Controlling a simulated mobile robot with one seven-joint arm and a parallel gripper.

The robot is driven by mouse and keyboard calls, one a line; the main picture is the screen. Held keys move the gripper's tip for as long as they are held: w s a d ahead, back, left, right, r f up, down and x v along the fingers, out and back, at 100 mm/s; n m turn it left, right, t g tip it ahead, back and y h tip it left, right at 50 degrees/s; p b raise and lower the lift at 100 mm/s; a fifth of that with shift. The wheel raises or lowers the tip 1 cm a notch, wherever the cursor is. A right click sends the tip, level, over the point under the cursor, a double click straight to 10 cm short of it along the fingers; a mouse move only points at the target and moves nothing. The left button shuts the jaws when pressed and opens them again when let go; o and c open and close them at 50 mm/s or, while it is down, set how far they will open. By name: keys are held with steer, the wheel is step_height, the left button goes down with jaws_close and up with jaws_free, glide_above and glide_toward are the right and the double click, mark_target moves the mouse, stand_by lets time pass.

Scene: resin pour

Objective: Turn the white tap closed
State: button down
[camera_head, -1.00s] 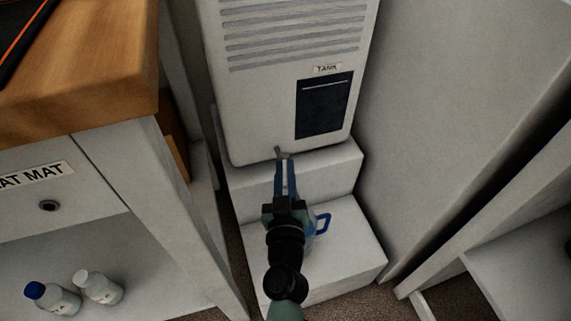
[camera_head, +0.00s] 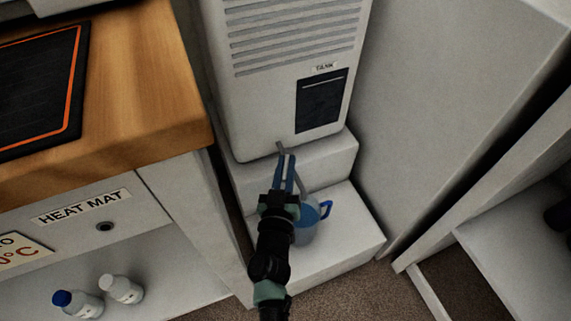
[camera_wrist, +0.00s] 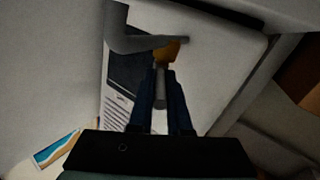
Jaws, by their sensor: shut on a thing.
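The tap shows as a small pale grey piece (camera_head: 281,147) low on the front of the white tank unit (camera_head: 255,110). My gripper (camera_head: 285,160) reaches up to it with two blue fingers. In the wrist view my gripper (camera_wrist: 165,80) has its fingers close together around a short grey stem (camera_wrist: 159,85) of the tap. A grey bar (camera_wrist: 140,43) and an orange-brown part (camera_wrist: 171,50) show just beyond the fingertips. My arm and fingers hide part of the tap. Which way the tap is turned is hard to tell.
A clear jug (camera_head: 306,226) with a blue handle and bluish contents stands on the white step (camera_head: 345,240) below, close beside my gripper. The wooden-topped heat mat cabinet (camera_head: 175,130) is on the left, with two bottles on its shelf. A white wall panel (camera_head: 440,100) bounds the right.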

steer(key=c, duration=0.9)
jaws_free()
steer(key=shift+o, duration=0.2)
steer(key=s+a+p, duration=0.2)
steer(key=s+p, duration=0.1)
steer(key=s, duration=1)
